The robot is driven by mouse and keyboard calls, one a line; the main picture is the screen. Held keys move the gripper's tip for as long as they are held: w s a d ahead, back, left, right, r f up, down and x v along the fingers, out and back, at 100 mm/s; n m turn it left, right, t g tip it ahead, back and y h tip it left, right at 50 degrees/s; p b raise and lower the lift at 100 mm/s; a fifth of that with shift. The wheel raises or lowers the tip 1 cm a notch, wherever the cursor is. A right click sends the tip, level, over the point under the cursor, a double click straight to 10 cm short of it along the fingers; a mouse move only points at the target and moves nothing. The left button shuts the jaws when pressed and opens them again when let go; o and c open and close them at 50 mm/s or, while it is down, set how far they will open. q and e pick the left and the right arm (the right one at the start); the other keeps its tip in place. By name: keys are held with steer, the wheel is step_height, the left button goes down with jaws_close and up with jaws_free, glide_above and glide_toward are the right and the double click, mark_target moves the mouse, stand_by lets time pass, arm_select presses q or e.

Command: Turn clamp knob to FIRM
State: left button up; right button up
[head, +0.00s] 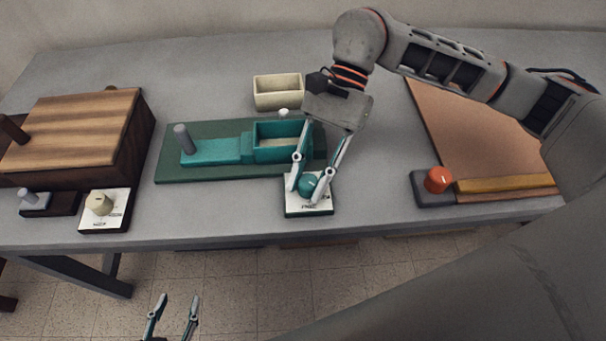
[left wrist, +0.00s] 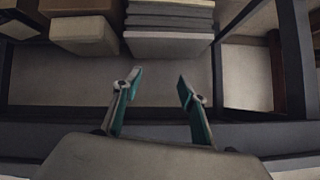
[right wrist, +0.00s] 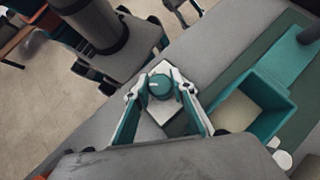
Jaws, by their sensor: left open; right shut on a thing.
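A teal knob (head: 308,184) sits on a small white-topped plate (head: 294,209) with dark lettering at the table's front edge, in front of the teal clamp fixture (head: 215,151). The lettering is too small to read surely. My right gripper (head: 308,190) comes down from above and is shut on the teal knob, one finger on each side. The right wrist view shows the knob (right wrist: 160,86) between the fingertips, with a pale mark on its top. My left gripper (head: 172,309) is open and empty, low in front of the table; its fingers (left wrist: 158,80) also show in the left wrist view.
A cream knob (head: 100,203) on a white plate and a wooden box (head: 75,130) stand at the left. A red knob (head: 438,180) on a grey block is at the right, beside a brown board (head: 470,135). A cream bin (head: 279,92) stands behind the fixture.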

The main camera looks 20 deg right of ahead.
steer(key=n+b, duration=0.1)
steer(key=f+n+g+h+b, duration=0.1)
steer(key=b, duration=0.1)
steer(key=shift+n+g+h, duration=0.3)
steer(key=n+h+b, duration=0.1)
steer(key=n+b, duration=0.1)
steer(key=n+g+h+b, duration=0.1)
steer(key=n+h+b, duration=0.1)
steer(key=b, duration=0.1)
steer(key=shift+a+r+n, duration=0.1)
steer(key=shift+r+n, duration=0.05)
steer(key=shift+n, duration=0.15)
steer(key=shift+r+n+h+b, duration=0.15)
steer(key=shift+n+h+b, duration=0.4)
steer(key=shift+n+h, duration=0.05)
arm_select(q)
steer(key=w+d+r+n+t+h, duration=0.1)
steer(key=w+d+r+h, duration=0.1)
steer(key=d, duration=0.4)
steer(key=shift+w+d+r+n+t, duration=0.3)
steer(key=shift+w+d+r+n, duration=0.1)
steer(key=shift+r, duration=0.2)
arm_select(e)
steer(key=shift+r+n, duration=0.2)
steer(key=shift+n, duration=0.1)
steer(key=o, duration=1.1)
